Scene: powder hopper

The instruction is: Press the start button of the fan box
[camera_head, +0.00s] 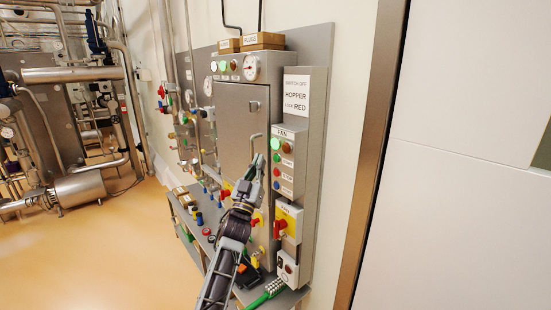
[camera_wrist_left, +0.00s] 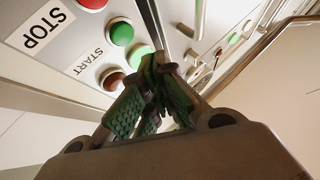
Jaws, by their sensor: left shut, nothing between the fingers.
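The fan box (camera_head: 296,135) is a grey upright box on the panel's right side, with a FAN label. It carries a lit green lamp, a dark red lamp and a column of buttons. In the left wrist view, the green start button (camera_wrist_left: 120,33) is beside the START label (camera_wrist_left: 90,60), and the red stop button (camera_wrist_left: 92,3) is by the STOP label (camera_wrist_left: 42,28). My left gripper (camera_head: 258,160) is shut and empty, just left of the box in the head view. In the wrist view its green fingertips (camera_wrist_left: 155,68) appear near the lit green lamp (camera_wrist_left: 139,55). Contact cannot be told.
A grey cabinet door (camera_head: 234,115) with a bent handle stands behind my left gripper. A yellow plate with a red switch (camera_head: 281,229) is below the fan box. A shelf with small parts runs below left, and pipes and tanks (camera_head: 80,188) stand further left.

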